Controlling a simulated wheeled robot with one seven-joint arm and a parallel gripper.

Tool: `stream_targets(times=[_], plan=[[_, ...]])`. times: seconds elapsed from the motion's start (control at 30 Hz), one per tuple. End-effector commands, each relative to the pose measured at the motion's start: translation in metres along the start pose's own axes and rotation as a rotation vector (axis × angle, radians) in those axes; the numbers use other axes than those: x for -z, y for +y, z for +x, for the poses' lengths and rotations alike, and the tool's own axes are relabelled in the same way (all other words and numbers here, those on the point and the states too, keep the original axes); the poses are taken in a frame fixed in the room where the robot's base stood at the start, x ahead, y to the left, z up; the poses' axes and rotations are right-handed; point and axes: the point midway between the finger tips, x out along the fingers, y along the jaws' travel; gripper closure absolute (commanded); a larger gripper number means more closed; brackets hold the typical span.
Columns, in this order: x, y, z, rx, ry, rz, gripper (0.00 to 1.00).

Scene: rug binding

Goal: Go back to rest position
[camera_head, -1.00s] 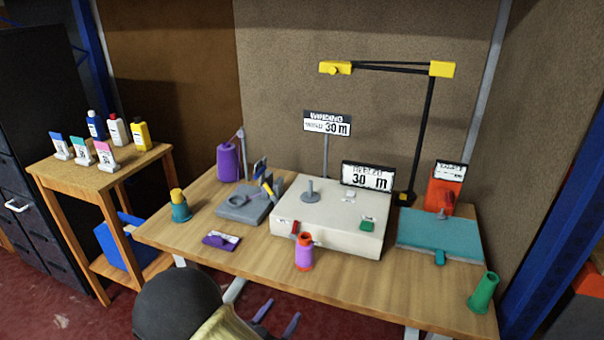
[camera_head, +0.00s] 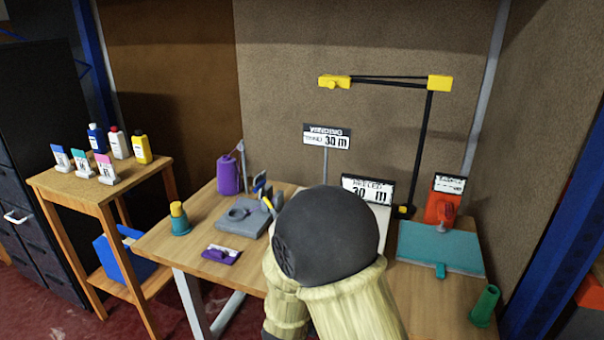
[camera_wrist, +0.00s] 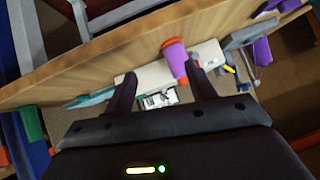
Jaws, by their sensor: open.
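My gripper (camera_wrist: 160,70) is open in the wrist view, its two dark fingers apart with nothing held between them. The purple and orange spool (camera_wrist: 176,60) stands on the table beyond the fingers, seen upside down and partly beside the right fingertip. In the head view my arm covers the middle of the workbench (camera_head: 160,245), hiding my gripper, the spool and most of the white box.
A grey block with a ring (camera_head: 240,217), a purple card (camera_head: 221,254) and a yellow-topped teal spool (camera_head: 180,220) are on the left. A teal mat (camera_head: 440,247), a red device (camera_head: 441,207) and a green spool (camera_head: 484,305) are on the right. A side table (camera_head: 70,187) holds bottles.

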Motion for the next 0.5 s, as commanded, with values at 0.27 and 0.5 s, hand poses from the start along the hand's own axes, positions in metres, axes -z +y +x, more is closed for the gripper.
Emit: stream_targets(times=[0.27, 0.5], plan=[[0.021, 0.051, -0.036, 0.094, -0.29, -0.094, 0.44], [0.019, 0.114, -0.083, 0.086, -0.492, -0.228, 0.44]])
